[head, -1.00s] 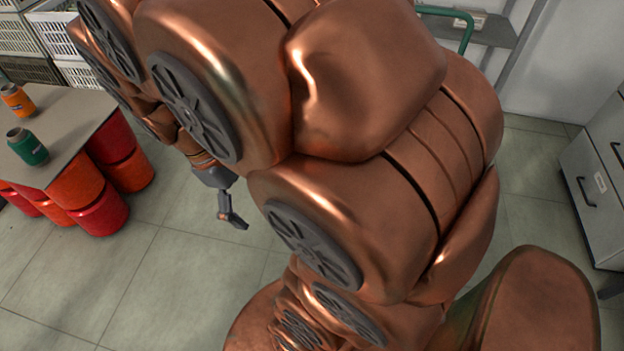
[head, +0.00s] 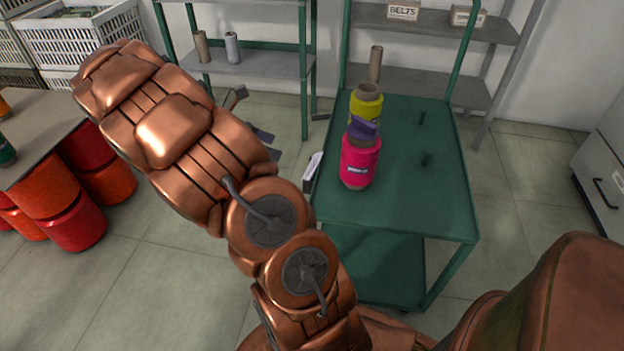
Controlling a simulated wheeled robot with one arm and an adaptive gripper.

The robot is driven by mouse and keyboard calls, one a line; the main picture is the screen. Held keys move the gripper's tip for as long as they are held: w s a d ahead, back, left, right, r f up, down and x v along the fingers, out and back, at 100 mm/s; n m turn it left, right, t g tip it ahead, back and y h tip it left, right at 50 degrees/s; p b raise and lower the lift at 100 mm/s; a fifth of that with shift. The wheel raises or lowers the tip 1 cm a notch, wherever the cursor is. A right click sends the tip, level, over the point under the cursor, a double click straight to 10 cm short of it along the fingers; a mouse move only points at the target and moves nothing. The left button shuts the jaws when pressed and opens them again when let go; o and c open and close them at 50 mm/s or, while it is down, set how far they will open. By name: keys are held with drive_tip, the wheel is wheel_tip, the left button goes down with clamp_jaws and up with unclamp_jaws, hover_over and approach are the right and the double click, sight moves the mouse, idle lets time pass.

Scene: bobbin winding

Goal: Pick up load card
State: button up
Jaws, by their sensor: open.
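A small white card-like piece (head: 314,167) with a dark edge stands at the left edge of the green cart (head: 420,205). It looks like the load card, but no writing on it is readable. My gripper (head: 250,117) is left of the cart and of the card, with its dark grey fingers apart and partly hidden behind my copper arm. There is a clear gap between the gripper and the card, and nothing shows between the fingers.
Shelving (head: 270,62) with tubes stands behind. Red drums (head: 72,220) sit under a table at left. Floor at lower left is free.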

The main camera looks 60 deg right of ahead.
sight(310, 168)
drive_tip(key=w+d+f+n+g+h+b, duration=0.1)
drive_tip(key=w+d+f+n+b, duration=0.15)
drive_tip(key=f, duration=0.45)
drive_tip(key=w+d+f+n+g+h+b, duration=0.1)
drive_tip(key=w+d+f+n+b, duration=0.2)
drive_tip(key=f, duration=0.4)
drive_tip(key=b+x, duration=0.2)
drive_tip(key=x, duration=0.2)
drive_tip(key=b+x, duration=0.2)
drive_tip(key=x, duration=0.2)
drive_tip(key=shift+d, duration=0.45)
drive_tip(key=shift+s+d, duration=0.3)
drive_tip(key=c, duration=0.8)
drive_tip(key=shift+o, duration=0.2)
drive_tip(key=shift+r, duration=0.1)
